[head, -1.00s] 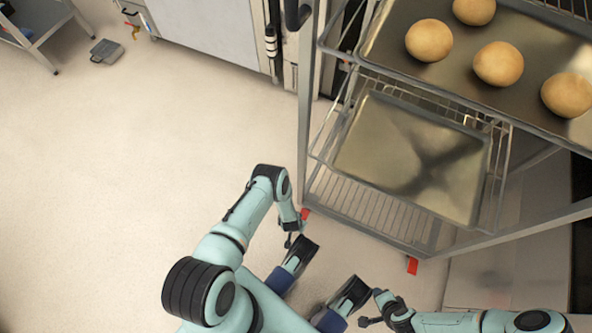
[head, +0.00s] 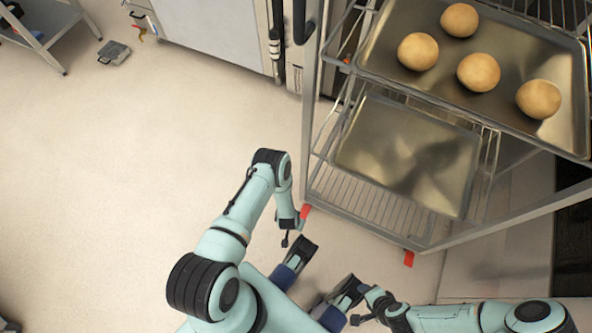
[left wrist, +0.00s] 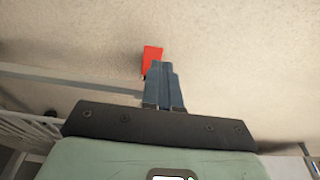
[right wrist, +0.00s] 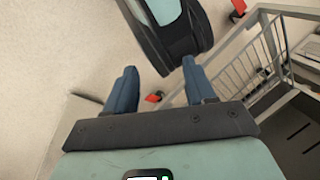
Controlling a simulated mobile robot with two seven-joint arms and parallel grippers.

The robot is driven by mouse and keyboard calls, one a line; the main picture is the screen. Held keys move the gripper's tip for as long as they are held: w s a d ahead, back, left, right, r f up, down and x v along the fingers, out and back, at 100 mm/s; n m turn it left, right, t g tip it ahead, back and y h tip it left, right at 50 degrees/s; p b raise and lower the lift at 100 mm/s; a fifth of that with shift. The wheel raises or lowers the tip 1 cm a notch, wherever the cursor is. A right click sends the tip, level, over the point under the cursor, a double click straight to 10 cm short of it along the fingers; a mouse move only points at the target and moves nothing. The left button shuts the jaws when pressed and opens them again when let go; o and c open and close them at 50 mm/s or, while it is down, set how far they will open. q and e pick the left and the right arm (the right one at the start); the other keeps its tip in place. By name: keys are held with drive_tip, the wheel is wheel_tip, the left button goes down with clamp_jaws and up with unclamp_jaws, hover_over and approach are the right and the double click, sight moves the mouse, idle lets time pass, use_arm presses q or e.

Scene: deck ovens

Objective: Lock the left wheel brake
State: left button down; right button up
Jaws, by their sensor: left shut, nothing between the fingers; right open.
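The left red brake pedal (head: 306,210) sits low at the near left corner of the wire rack (head: 311,120). My left gripper (head: 298,224) is shut and empty, right beside this pedal. In the left wrist view the red pedal (left wrist: 152,58) lies just past the closed fingertips (left wrist: 162,68), partly covered by them; I cannot tell whether they touch. A second red pedal (head: 409,258) is at the rack's right near corner. My right gripper (right wrist: 159,70) is open and empty, with a red pedal (right wrist: 154,97) showing beyond and between its fingers.
The rack holds a tray (head: 385,40) with several round buns and a lower empty tray (head: 405,155). An oven front (head: 215,35) stands behind at the back. A grey object (head: 114,52) lies on the floor at the far left.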

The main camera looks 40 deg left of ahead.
use_arm(q)
drive_tip(key=shift+s+d+r+p, duration=0.2)
drive_tip(key=shift+s+r, duration=0.3)
drive_tip(key=shift+r, duration=0.2)
drive_tip(key=shift+s+d+r+p, duration=0.1)
drive_tip(key=shift+s+r+p, duration=0.1)
drive_tip(key=shift+s+r, duration=0.35)
use_arm(e)
drive_tip(key=shift+s+a+r+g, duration=0.2)
drive_tip(key=shift+s+r, duration=0.2)
drive_tip(key=shift+s, duration=0.1)
drive_tip(key=shift+s+a+r+g, duration=0.2)
drive_tip(key=shift+s+r, duration=0.15)
drive_tip(key=shift+s, duration=0.15)
use_arm(q)
drive_tip(key=shift+w+r, duration=0.1)
